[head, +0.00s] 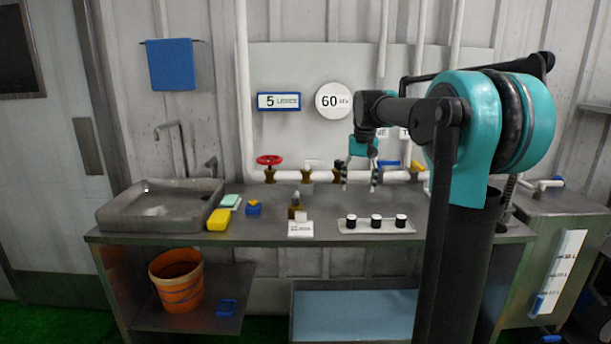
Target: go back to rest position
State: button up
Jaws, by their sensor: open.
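My gripper (358,184) hangs down over the back part of the grey counter (260,225). Its two fingers are apart and nothing shows between them. It is above and behind a pale strip with three dark knobs (376,226). My teal and black arm comes in from the right and hides part of the wall and the pipe behind it.
A white pipe with a red valve wheel (269,160) runs along the counter's back. A sink (160,205), a yellow sponge (219,219) and a small white card (300,229) are to the left. An orange bucket (177,281) stands on the lower shelf.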

jog(key=s+d+f+n+t, duration=0.1)
jog(key=s+d+f+t, duration=0.1)
jog(key=s+f, duration=2.5)
jog(key=shift+s+d+f+t, duration=0.15)
jog(key=shift+s+d+t, duration=0.25)
jog(key=shift+s, duration=0.75)
jog(key=shift+a, duration=0.15)
